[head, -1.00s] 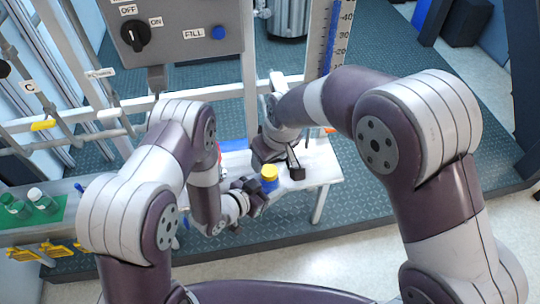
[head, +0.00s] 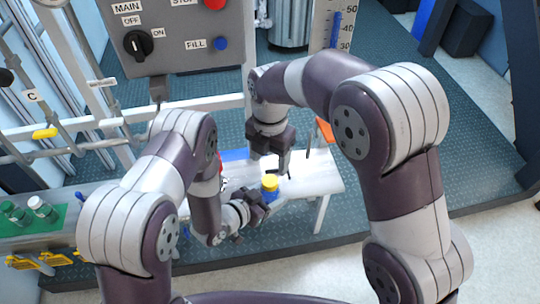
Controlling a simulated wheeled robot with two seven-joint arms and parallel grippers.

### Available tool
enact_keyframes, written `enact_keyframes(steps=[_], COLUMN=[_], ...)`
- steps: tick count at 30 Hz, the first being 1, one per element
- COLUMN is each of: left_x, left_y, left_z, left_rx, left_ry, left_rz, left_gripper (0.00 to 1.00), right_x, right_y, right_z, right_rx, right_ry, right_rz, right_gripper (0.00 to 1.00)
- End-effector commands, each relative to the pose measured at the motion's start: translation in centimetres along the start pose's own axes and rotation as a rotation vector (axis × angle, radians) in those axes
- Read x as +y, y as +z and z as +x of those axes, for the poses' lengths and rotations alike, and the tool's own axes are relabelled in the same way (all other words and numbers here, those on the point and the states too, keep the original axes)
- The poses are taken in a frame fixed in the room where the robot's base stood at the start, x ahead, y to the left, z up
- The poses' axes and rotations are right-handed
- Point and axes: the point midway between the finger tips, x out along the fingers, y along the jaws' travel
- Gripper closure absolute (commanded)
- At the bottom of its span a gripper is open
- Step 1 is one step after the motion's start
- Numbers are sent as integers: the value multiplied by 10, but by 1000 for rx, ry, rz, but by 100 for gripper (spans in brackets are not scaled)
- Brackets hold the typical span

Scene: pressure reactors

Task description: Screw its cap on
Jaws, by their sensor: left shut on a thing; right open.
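A small container with a yellow cap (head: 270,182) on top and a blue body (head: 270,195) stands upright above the white bench. My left gripper (head: 260,202) is shut on the blue body from the left. My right gripper (head: 285,165) is open and empty, pointing down just above and slightly right of the yellow cap, apart from it. Whether the cap sits fully down on the body is too small to tell.
The white bench (head: 325,180) has free room to the right. A control panel (head: 185,40) with a knob and buttons hangs above at the back. At left, bottles with green and white caps (head: 40,207) stand on a green mat (head: 40,225).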

Motion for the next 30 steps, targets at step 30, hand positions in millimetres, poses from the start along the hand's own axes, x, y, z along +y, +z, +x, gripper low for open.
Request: enact_keyframes(steps=[30], left_x=[0], left_y=[0], left_z=[0], left_rx=[1], left_ry=[0], left_rz=[0], left_gripper=[100], right_x=[0], right_y=[0], right_z=[80], right_rx=[0], right_ry=[1], right_rz=[4], right_gripper=[35])
